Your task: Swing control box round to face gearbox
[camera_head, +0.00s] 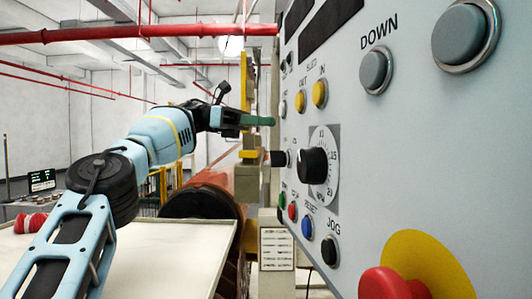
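The control box (430,130) fills the right side of the head view, very close, its light grey face seen at a slant. It carries DOWN and JOG buttons, a black dial (314,166) and a red mushroom button (392,284) on a yellow disc. My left arm reaches in from the left. Its dark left gripper (256,120) is at the box's far left edge, with a green finger-like piece pointing at the box. I cannot tell whether it touches the box or is shut on something. I cannot pick out the gearbox. My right gripper is not in view.
A copper-coloured roll (212,190) with a dark end stands behind my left arm. A pale flat surface (165,262) lies below the arm. Red and white round items (30,223) and a small dark screen (42,180) are at the left. A red pipe (130,33) crosses overhead.

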